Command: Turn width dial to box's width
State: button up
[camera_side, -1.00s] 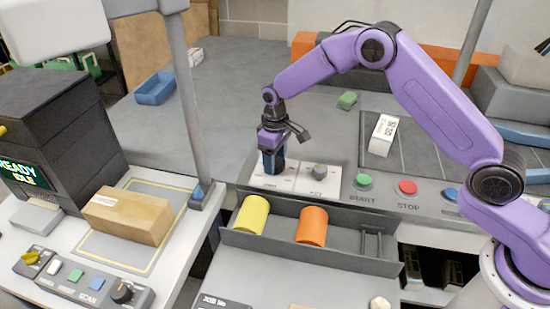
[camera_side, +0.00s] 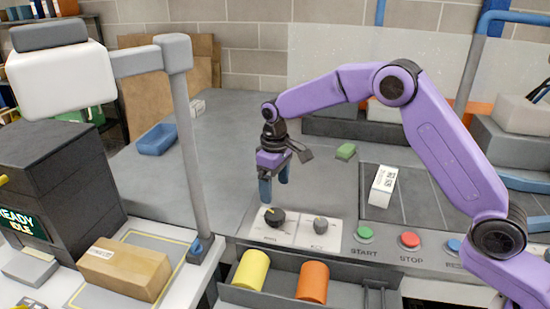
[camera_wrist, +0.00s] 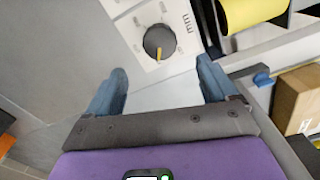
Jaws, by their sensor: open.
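Two dials sit on white plates on the console in the side view: a black dial (camera_side: 274,217) on the left and a greyer dial (camera_side: 320,225) on the right. Their labels are too small to read, so I cannot tell which is the width dial. My gripper (camera_side: 273,191) is open and empty, a little above and behind the black dial. In the wrist view my gripper (camera_wrist: 161,80) has its blue fingers apart, with a dial (camera_wrist: 159,42) beyond their tips. Its yellow pointer shows beside "mm" lettering. The cardboard box (camera_side: 125,267) lies on the yellow-outlined mat at left.
A yellow cylinder (camera_side: 251,270) and an orange cylinder (camera_side: 312,282) lie in the tray in front of the dials. Green (camera_side: 364,233), red (camera_side: 409,240) and blue (camera_side: 453,246) buttons sit to the right. A grey post (camera_side: 190,150) stands at left.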

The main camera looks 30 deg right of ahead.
notch_tip(320, 180, up, 8)
dwell(0.7)
jog(key=s+d+r+n, duration=0.1)
jog(key=s+r+n, duration=0.2)
jog(key=s, duration=1.6)
jog(key=s+d+f+n, duration=0.1)
jog(key=s+d+f, duration=0.1)
jog(key=s+d, duration=0.4)
jog(key=s+d+f+n, duration=0.2)
jog(key=s+d, duration=0.4)
jog(key=s, duration=0.9)
jog(key=shift+f+n, duration=0.2)
jog(key=shift+n, duration=0.1)
jog(key=shift+s, duration=0.1)
